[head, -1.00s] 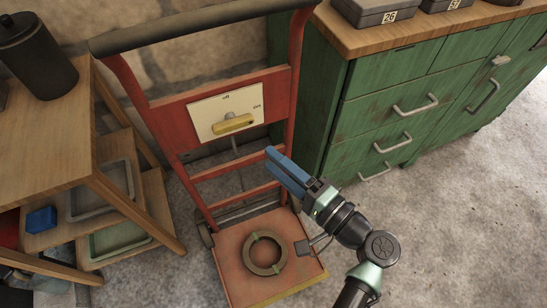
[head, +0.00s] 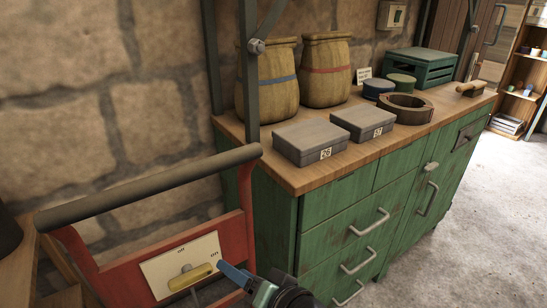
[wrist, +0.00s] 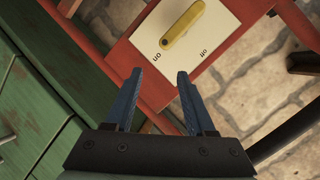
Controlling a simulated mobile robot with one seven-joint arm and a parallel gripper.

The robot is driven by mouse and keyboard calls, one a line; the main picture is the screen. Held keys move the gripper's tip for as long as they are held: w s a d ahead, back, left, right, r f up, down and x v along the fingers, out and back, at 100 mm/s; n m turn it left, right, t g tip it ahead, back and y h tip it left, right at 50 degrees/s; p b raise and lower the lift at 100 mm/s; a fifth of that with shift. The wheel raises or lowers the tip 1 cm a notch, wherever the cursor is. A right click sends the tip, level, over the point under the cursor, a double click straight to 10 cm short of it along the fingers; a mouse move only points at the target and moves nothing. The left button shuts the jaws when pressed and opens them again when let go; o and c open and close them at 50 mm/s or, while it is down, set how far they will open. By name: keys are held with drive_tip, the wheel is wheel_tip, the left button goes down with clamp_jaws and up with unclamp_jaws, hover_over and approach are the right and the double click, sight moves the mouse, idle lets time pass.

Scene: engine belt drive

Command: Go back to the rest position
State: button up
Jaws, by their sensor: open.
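My gripper (wrist: 157,76) is open, its two blue fingers apart with nothing between them. It also shows at the bottom of the head view (head: 237,277), close to the red hand truck's panel. In the wrist view the yellow switch lever (wrist: 183,24) on its cream plate (wrist: 222,37) lies beyond the fingertips, apart from them as far as I can tell. One end of the lever is near the "on" mark. The lever also shows at the lower left of the head view (head: 190,277).
The red hand truck (head: 245,190) stands left of the green cabinet (head: 330,215). On the cabinet top are two grey boxes (head: 311,139), two sacks (head: 327,70), a brown ring (head: 400,107), round tins and a green crate (head: 420,66). Open floor (head: 480,210) lies at right.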

drive_tip(key=w+d+r+n+t+h, duration=0.1)
drive_tip(key=d+r+t+h, duration=0.3)
drive_tip(key=r, duration=0.9)
drive_tip(key=w+d+r+n+t+h, duration=0.15)
drive_tip(key=r+t+h, duration=0.3)
drive_tip(key=r, duration=0.75)
drive_tip(key=s+r+t, duration=0.5)
drive_tip(key=s+r, duration=0.2)
drive_tip(key=r, duration=0.5)
drive_tip(key=s+r+t, duration=0.5)
drive_tip(key=s+r, duration=0.3)
drive_tip(key=r, duration=0.4)
wheel_tip(320, 180, up, 24)
drive_tip(key=w+p, duration=0.1)
drive_tip(key=p, duration=2.4)
drive_tip(key=shift+w+d+g+h, duration=0.35)
drive_tip(key=shift+d+g+h, duration=0.05)
drive_tip(key=shift+g+h, duration=0.05)
drive_tip(key=shift+f, duration=0.1)
